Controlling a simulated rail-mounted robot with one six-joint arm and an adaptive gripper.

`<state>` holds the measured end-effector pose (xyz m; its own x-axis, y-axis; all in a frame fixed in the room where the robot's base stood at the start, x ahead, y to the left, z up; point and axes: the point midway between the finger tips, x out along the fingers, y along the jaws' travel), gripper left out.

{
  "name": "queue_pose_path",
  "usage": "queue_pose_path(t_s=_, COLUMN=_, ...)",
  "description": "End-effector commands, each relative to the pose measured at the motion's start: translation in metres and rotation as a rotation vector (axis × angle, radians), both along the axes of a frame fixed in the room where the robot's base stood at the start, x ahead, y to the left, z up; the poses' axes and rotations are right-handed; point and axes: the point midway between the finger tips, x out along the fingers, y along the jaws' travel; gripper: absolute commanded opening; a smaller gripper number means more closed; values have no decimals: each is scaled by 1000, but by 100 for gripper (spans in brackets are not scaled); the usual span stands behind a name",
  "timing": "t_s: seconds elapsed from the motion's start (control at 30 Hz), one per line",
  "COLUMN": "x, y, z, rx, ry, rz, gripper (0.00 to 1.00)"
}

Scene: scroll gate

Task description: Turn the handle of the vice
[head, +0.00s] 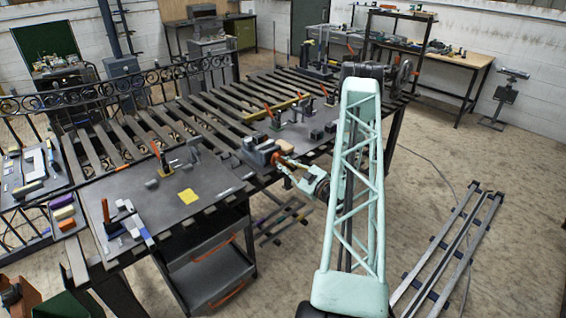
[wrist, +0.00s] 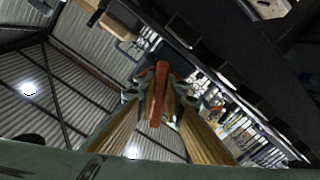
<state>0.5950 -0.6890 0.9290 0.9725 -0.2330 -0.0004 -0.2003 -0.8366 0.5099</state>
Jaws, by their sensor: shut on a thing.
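The grey vice (head: 258,150) sits at the near edge of the slatted work table, left of my arm. Its orange-red handle (head: 290,161) sticks out to the right, towards my gripper (head: 285,171). In the wrist view the handle (wrist: 158,88) stands upright between the two fingers of my gripper (wrist: 160,100). My gripper is shut on the handle. The vice's jaws are small in the head view, and I cannot tell how far apart they are.
A slatted table (head: 165,118) with clamps and small tools fills the middle. A dark plate (head: 190,205) with a yellow pad lies front left, above a drawer cart (head: 212,275). Long metal rails (head: 440,250) lie on the floor at right. Open floor surrounds my arm.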

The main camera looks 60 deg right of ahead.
Motion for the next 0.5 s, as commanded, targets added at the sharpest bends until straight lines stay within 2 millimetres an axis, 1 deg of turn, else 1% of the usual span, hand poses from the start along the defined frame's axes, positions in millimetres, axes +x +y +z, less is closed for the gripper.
queue_pose_path(t_s=0.2, x=-1, y=2, z=-3, rx=117, ry=-25, rz=-1, gripper=0)
queue_pose_path(t_s=0.5, x=-1, y=3, z=-4, rx=183, ry=-41, rz=-1, gripper=0)
